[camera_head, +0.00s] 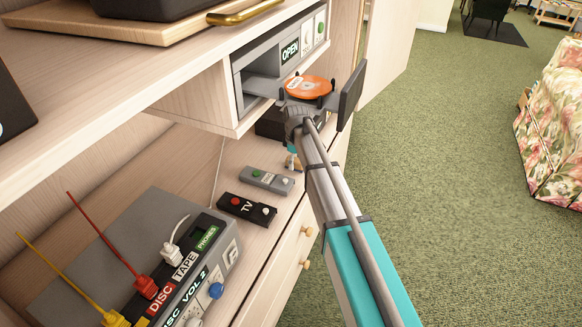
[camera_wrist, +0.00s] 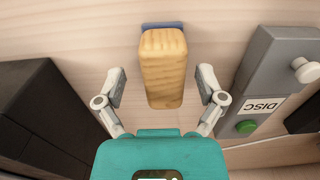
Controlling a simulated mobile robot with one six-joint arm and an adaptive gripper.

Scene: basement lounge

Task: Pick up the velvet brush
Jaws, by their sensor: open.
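The velvet brush (camera_wrist: 163,65) shows in the wrist view as a wooden block with a blue pad at its far edge. It lies on the pale wood shelf (camera_wrist: 85,35). My gripper (camera_wrist: 162,85) is open, with one finger on each side of the brush's near half in the picture. A gap shows on both sides, and neither finger touches it. I cannot tell how far above the shelf the fingertips are. In the head view my arm hides the brush, and my gripper (camera_head: 293,162) shows only partly, low over the shelf.
A grey DISC remote (camera_wrist: 270,85) lies right of the gripper, and a black box (camera_wrist: 45,115) stands left. The head view also shows a TV remote (camera_head: 247,209), a grey cable unit (camera_head: 150,225) and an orange disc (camera_head: 308,87) by an OPEN player (camera_head: 290,50) above.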

